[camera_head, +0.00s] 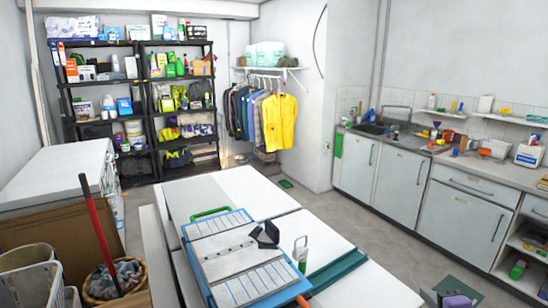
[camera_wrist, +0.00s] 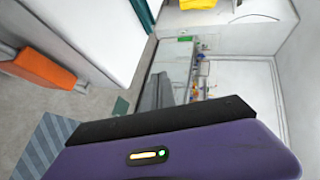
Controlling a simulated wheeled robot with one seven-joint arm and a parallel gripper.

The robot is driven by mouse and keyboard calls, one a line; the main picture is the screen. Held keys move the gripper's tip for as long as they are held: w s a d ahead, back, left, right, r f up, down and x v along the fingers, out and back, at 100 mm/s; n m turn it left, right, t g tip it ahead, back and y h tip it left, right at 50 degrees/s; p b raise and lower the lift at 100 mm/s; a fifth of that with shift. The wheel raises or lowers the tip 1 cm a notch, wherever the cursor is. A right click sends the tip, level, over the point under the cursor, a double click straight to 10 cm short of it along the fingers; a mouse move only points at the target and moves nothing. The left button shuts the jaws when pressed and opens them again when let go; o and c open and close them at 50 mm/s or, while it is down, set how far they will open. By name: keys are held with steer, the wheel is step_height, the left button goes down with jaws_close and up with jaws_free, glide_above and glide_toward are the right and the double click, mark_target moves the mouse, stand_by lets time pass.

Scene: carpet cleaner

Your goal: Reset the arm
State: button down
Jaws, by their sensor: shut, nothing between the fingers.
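My gripper's purple body fills the bottom of the wrist view, with a black bar (camera_wrist: 165,121) along its top edge and a small lit indicator on it. It looks shut and holds nothing. In the head view a small purple and grey piece at the bottom right edge, beside the white table, appears to be part of my arm; most of it is cut off. No other object is named by the task.
Grey cabinets (camera_head: 390,183) line the right wall. Stocked black shelves (camera_head: 124,146) stand at the back. Bare floor (camera_head: 390,238) lies between table and cabinets.

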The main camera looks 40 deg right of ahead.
steer(key=w+a+f+n+t+y+b, duration=0.1)
steer(key=a+n+t, duration=0.2)
steer(key=a+n, duration=0.75)
steer(key=w+a+n+t+y+b, duration=0.1)
steer(key=w+a+n+t+b, duration=0.15)
steer(key=a+n, duration=0.8)
steer(key=s+a+f+n+y+b, duration=0.1)
steer(key=s+a+y, duration=0.3)
steer(key=a, duration=0.5)
steer(key=s+a+f+n+y+b, duration=0.1)
steer(key=s+a+f+n+y, duration=0.2)
steer(key=s+a, duration=0.3)
steer(key=a+n+y, duration=0.1)
steer(key=a, duration=0.3)
steer(key=shift+a+f, duration=0.3)
steer(key=shift+f, duration=0.05)
